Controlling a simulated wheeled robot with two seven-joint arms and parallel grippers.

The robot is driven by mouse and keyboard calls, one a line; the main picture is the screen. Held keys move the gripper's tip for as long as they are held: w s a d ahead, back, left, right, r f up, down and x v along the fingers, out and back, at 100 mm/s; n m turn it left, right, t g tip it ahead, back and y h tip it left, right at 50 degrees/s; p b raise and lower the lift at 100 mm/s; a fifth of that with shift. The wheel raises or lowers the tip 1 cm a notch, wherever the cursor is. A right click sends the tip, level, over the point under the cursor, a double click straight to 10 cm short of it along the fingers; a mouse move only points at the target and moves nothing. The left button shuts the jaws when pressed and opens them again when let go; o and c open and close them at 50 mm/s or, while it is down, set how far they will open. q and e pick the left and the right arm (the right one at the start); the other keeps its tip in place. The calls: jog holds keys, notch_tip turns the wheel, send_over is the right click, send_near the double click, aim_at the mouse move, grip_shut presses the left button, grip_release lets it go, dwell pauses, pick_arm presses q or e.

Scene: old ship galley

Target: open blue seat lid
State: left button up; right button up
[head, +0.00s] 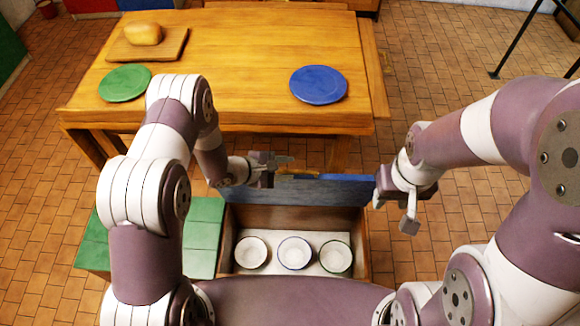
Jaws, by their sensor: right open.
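The blue seat lid (320,191) stands raised, roughly upright, at the far side of an open seat box (227,247). Three white bowls, a plain-looking one (251,252), a blue-rimmed one (294,253) and a green-rimmed one (336,257), sit inside the box. My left gripper (277,170) is at the lid's upper edge, left of its middle; contact and its finger opening are unclear. My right gripper (397,203) is open and empty beside the lid's right end; whether it touches the lid is unclear.
A green seat lid (205,238) lies closed left of the box. Beyond stands a wooden table (220,75) with a green plate (125,83), a blue plate (318,85) and bread (144,34) on a board (172,46). Tiled floor (455,215) is clear at the right.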

pick_arm(q)
jog(key=v, duration=1)
jog(key=shift+r, duration=0.15)
jog(key=shift+s+a, duration=0.1)
jog(key=shift+a, duration=0.05)
